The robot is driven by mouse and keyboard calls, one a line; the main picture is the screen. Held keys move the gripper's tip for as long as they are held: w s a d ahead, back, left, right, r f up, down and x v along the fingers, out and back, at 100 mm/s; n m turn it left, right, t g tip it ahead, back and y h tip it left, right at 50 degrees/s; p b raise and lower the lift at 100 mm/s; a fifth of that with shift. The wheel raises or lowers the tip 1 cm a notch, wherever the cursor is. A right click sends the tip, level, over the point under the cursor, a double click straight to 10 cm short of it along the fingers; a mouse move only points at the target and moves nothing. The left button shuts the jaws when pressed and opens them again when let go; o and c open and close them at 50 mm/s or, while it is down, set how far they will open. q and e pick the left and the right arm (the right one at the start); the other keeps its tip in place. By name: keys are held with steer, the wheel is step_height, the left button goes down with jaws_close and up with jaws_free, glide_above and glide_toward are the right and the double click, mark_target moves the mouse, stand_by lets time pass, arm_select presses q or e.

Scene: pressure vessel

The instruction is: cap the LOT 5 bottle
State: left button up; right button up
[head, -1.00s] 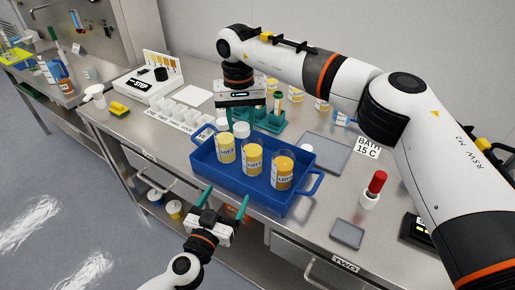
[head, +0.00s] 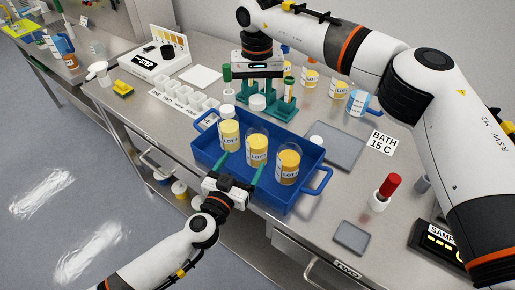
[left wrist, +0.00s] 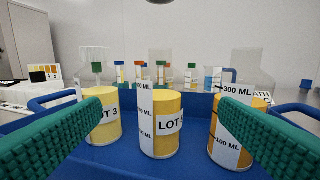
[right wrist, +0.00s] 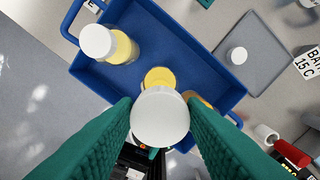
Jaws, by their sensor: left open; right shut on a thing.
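The LOT 5 bottle (left wrist: 161,125) is the middle of three yellow-filled bottles standing in the blue tray; its last digit is partly cut off. It also shows in the head view (head: 257,148). My right gripper (right wrist: 160,115) is shut on a white cap (right wrist: 160,117), held above the tray and partly covering the middle bottle from above. The cap also shows in the head view (head: 257,102), apart from the bottle. My left gripper (head: 243,162) is open at the tray's front, its green fingers on either side of the middle bottle, with visible gaps.
The blue tray (head: 296,203) also holds the LOT 3 bottle (left wrist: 103,124), with a white cap (right wrist: 98,41) on top, and an open-looking right bottle (head: 288,165). Another white cap (right wrist: 238,56) lies on the grey mat (right wrist: 262,75). A green rack (head: 283,108) stands behind.

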arm_select(q)
steer(key=x, duration=1)
steer(key=shift+c, duration=0.3)
steer(key=c, duration=1.4)
arm_select(e)
glide_above(257, 124)
steer(key=shift+f, duration=2.45)
steer(key=shift+f, duration=0.9)
steer(key=shift+f, duration=0.55)
